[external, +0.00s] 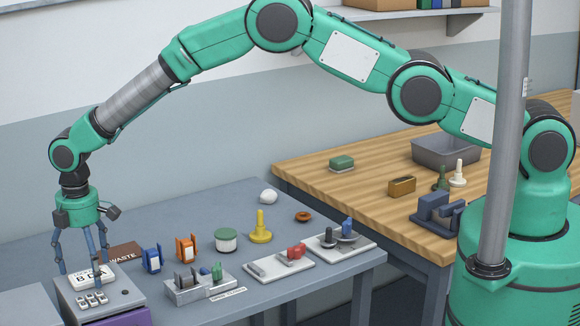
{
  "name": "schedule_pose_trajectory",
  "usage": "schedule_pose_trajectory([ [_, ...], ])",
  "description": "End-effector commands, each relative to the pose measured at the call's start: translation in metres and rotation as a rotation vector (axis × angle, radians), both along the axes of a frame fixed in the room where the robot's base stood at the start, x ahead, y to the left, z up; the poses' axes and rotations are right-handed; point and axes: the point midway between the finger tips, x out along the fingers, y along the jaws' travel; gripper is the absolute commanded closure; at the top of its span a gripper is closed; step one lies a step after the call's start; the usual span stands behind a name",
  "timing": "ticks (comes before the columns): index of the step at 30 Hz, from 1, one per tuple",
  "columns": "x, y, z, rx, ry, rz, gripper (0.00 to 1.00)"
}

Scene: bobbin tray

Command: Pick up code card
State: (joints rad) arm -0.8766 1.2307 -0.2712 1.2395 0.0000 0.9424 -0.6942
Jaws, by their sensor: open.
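A white card with dark lettering (85,281), which looks like the code card, lies on the sloping top of a grey box (126,307) at the lower left. Its full text is not readable because a finger crosses it. My gripper (82,268) points down right over the card, with its blue-grey fingers spread open around it. Whether the fingertips touch the card or the box cannot be told from this view.
Small keys (92,298) sit on the box in front of the card. Nearby stand a brown WASTE plate (124,252), a blue holder (152,259), an orange holder (186,249) and a metal rack (200,290). The grey table's back left is clear.

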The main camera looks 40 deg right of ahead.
Motion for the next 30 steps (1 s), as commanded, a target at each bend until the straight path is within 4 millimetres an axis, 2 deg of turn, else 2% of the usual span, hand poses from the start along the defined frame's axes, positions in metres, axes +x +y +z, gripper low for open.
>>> schedule_pose_trajectory([
  [2, 0.000, 0.000, 0.000, 0.000, 0.000, 0.000, 0.11],
  [9, 0.000, 0.000, 0.000, 0.000, 0.000, 0.000, 0.59],
  [23, 0.000, 0.000, 0.003, 0.000, 0.000, 0.000, 0.61],
  [30, 0.001, 0.001, 0.017, 0.001, -0.001, 0.000, 0.61],
])
